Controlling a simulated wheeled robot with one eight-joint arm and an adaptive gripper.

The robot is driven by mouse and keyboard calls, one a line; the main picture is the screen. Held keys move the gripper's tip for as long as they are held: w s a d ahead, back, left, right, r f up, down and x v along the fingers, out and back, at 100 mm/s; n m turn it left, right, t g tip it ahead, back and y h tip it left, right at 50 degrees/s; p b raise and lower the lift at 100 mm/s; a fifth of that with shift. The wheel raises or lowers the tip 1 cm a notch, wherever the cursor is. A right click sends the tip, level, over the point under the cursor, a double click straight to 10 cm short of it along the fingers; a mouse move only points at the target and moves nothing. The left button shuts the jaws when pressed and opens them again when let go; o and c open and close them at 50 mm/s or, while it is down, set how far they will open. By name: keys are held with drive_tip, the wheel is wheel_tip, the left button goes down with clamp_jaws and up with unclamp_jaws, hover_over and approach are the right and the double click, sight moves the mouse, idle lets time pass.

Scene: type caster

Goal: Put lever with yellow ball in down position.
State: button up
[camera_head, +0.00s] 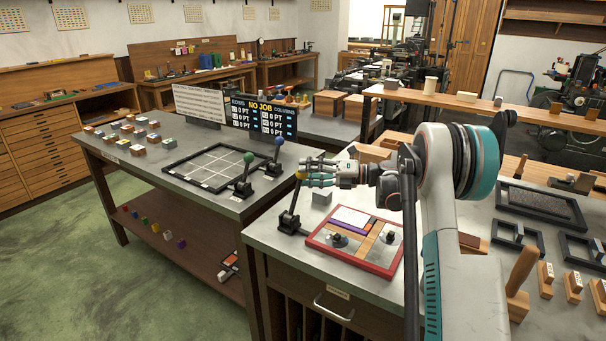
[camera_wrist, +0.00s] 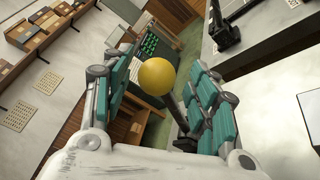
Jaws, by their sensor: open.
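The lever with the yellow ball (camera_head: 300,175) stands at the left corner of the near metal-topped bench, its dark shaft (camera_head: 290,206) rising from a black base, ball end up and leaning slightly right. My gripper (camera_head: 308,172) reaches from the right at ball height. In the wrist view the yellow ball (camera_wrist: 157,76) shows between the two teal-padded fingers (camera_wrist: 160,92), which are open. The ball hides part of the shaft; I cannot tell whether either finger touches it.
A green-ball lever (camera_head: 248,159) and a blue-ball lever (camera_head: 278,141) stand on the left table beside a black grid frame (camera_head: 186,150). A scoreboard (camera_head: 262,115) stands behind.

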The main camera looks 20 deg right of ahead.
drive_tip(key=v, duration=1)
